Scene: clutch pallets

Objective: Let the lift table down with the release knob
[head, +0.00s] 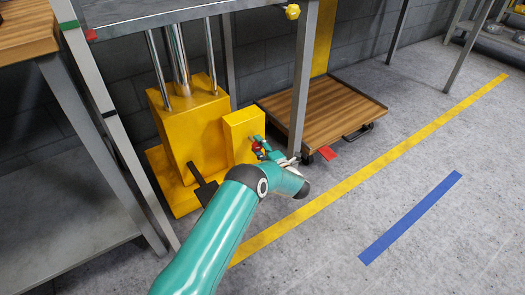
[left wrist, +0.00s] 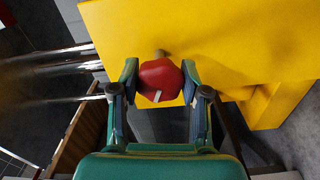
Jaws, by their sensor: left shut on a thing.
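The release knob is red and faceted, on a short stem from the yellow box. In the left wrist view the knob (left wrist: 160,80) sits between the two fingers of my left gripper (left wrist: 160,88), which is shut on it. In the head view the gripper (head: 262,150) is at the front of the yellow box (head: 241,132), and the knob is mostly hidden by the fingers. The lift table (head: 140,12) has its grey top at the upper edge of the head view, above the yellow pump housing (head: 188,130) and shiny upright rods. My right gripper is not in view.
A black pedal (head: 205,192) sticks out low in front of the housing. A wooden platform cart (head: 325,105) stands right of the box, behind a grey table leg (head: 302,80). A workbench (head: 60,225) is at left. The floor at right is clear, with yellow and blue lines.

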